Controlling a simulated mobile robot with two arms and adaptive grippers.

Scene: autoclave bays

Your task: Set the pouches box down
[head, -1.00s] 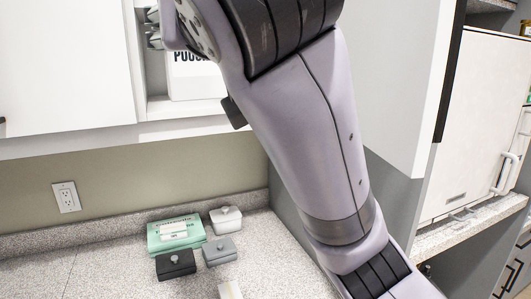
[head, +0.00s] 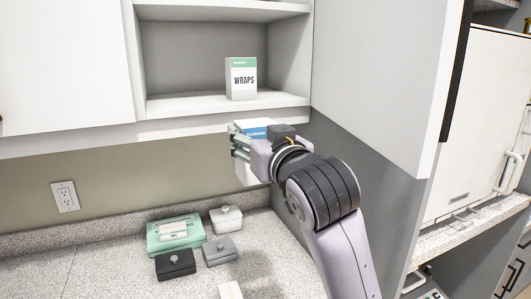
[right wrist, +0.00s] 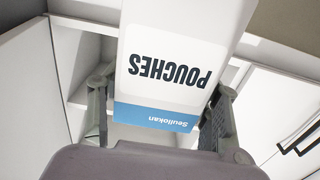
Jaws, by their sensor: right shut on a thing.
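The pouches box is white with a blue band; in the right wrist view the pouches box (right wrist: 165,65) shows its lettering upside down, between the two fingers. In the head view the pouches box (head: 246,172) is partly hidden behind my right gripper (head: 240,146). My right gripper is shut on the box and holds it in the air, just below the cabinet shelf and above the counter (head: 110,250). My left gripper is not in view.
A wraps box (head: 241,80) stands on the open cabinet shelf (head: 190,103). A green box (head: 160,240) and several small lidded containers, one of them black (head: 175,264), are on the counter. Counter at the left is clear.

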